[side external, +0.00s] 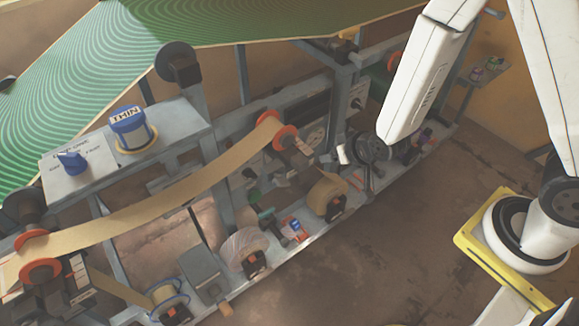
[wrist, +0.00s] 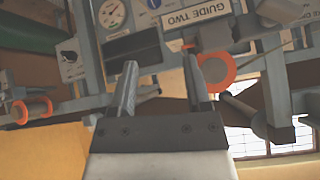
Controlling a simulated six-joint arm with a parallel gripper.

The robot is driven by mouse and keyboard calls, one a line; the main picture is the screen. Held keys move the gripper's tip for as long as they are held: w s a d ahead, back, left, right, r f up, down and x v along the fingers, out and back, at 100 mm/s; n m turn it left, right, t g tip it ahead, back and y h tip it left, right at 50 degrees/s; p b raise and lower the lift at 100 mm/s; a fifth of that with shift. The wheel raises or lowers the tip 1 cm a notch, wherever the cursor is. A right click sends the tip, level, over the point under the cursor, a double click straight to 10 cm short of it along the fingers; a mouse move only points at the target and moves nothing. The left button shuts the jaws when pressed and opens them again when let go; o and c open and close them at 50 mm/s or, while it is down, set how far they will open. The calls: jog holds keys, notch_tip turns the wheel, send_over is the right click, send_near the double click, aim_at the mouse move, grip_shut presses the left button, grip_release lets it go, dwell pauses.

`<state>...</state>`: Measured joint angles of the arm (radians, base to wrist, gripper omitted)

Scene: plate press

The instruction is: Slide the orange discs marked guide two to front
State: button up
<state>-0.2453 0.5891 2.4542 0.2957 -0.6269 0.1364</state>
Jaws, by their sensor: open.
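I cannot tell whether the right finger touches the disc. In the side external view, one pair of orange discs (side external: 284,137) flanks the upper end of a tan web, and another pair (side external: 40,271) flanks its lower left end. Which pair is guide two cannot be read there.
Another roller with orange discs (wrist: 20,111) is at the left of the wrist view. A tan web (side external: 150,208) stretches across the grey frame. A blue THIN knob (side external: 128,122) and a smaller blue knob (side external: 72,161) stand on the panel. Several spools and tools crowd the lower shelf (side external: 292,240).

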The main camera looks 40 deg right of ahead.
aim_at(305, 163)
jog(key=s+a+f+n+t, duration=0.2)
jog(key=a+t, duration=0.3)
jog(key=t, duration=0.4)
jog(key=shift+a+f+t, duration=0.2)
jog(key=shift+a+t, duration=0.2)
dwell(0.4)
jog(key=shift+w, duration=3.8)
grip_shut()
